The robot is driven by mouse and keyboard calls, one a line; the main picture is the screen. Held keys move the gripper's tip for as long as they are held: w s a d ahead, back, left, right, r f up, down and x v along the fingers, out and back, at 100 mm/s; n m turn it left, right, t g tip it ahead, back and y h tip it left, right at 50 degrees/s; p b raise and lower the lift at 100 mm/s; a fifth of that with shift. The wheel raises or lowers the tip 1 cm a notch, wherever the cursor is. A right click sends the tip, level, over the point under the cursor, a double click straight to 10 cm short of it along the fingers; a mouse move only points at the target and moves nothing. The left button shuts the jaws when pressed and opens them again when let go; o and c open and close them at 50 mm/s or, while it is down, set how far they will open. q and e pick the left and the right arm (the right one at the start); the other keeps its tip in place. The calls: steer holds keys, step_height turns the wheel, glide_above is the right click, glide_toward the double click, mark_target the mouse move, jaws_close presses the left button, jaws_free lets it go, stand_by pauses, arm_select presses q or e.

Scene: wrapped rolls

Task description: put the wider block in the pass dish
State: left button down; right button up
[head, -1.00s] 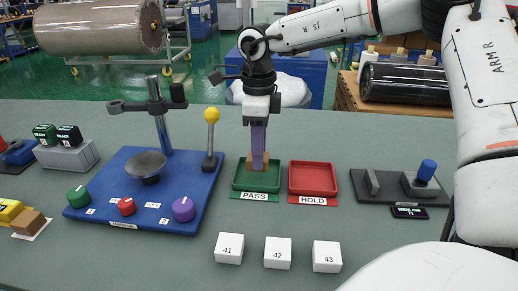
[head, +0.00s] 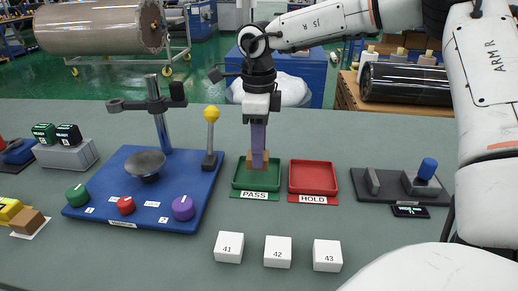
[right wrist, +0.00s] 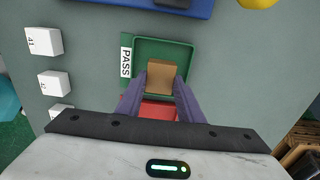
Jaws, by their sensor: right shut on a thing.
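A tan wooden block (right wrist: 161,76) is between the purple fingers of my right gripper (head: 258,164), which is shut on it. The block also shows in the head view (head: 267,160), partly covered by a finger. The block is upright inside the outline of the green pass dish (head: 239,186), at or just above its floor; I cannot tell whether it touches. The dish has a PASS label and also shows in the right wrist view (right wrist: 185,50). Another brown block (head: 29,221) lies on a white card at the far left. My left gripper is not in view.
The empty red hold dish (head: 313,190) is close on the right of the pass dish. A blue stand (head: 140,215) with knobs, a pan and a yellow-topped lever is on the left. White cubes 41 (head: 229,247), 42 (head: 278,252) and 43 (head: 327,255) stand in front.

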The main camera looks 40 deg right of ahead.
steer(key=shift+f, duration=0.1)
stand_by(0.3)
steer(key=shift+f+b, duration=1.25)
steer(key=shift+f, duration=0.1)
steer(key=o, duration=1.1)
